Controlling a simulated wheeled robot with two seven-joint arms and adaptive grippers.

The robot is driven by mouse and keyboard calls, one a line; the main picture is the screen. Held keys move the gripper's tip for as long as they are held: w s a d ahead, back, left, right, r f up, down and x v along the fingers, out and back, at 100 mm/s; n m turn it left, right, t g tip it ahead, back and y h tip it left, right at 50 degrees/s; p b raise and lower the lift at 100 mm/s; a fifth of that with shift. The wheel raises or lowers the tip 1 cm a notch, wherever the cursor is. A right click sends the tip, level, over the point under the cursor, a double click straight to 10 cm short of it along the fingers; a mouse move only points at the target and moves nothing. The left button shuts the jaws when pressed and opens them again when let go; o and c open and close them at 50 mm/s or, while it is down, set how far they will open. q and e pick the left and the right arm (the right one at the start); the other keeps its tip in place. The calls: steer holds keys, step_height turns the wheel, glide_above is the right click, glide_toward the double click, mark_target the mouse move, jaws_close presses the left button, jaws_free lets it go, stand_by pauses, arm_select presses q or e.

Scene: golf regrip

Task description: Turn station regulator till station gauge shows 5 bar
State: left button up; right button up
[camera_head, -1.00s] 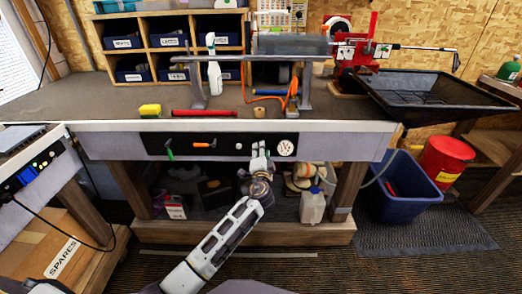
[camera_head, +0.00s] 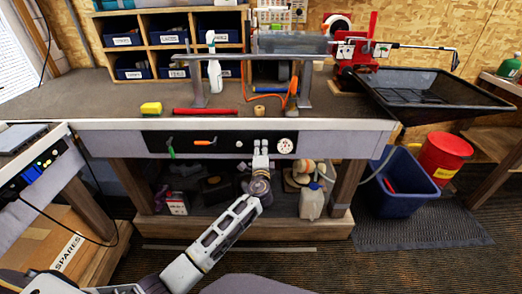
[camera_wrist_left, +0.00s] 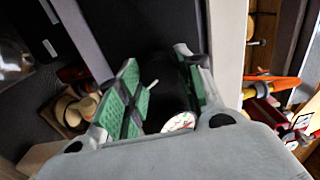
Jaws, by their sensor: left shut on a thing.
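The station gauge (camera_head: 285,145) is a round white dial on the black front panel of the bench. Its needle is too small to read. My left gripper (camera_head: 261,151) is at the panel just left of the gauge, shut on the station regulator, a dark knob (camera_wrist_left: 168,88) between the green finger pads in the left wrist view. The fingers largely hide the knob in the head view. A partly hidden white dial, seemingly the gauge, shows beside the fingers (camera_wrist_left: 178,122). My right gripper is not in view.
A small pale knob (camera_head: 239,144), an orange handle (camera_head: 204,141) and a green handle (camera_head: 171,148) are on the panel to the left. A lower shelf holds a white jug (camera_head: 312,203). A blue bin (camera_head: 405,188) stands on the right.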

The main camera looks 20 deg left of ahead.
arm_select(q)
steer(key=shift+d, duration=0.1)
steer(key=o, duration=1)
steer(key=shift+s, duration=0.1)
steer(key=v, duration=1.1)
steer(key=shift+s+f, duration=0.15)
steer(key=shift+s, duration=0.25)
steer(key=shift+d, duration=0.1)
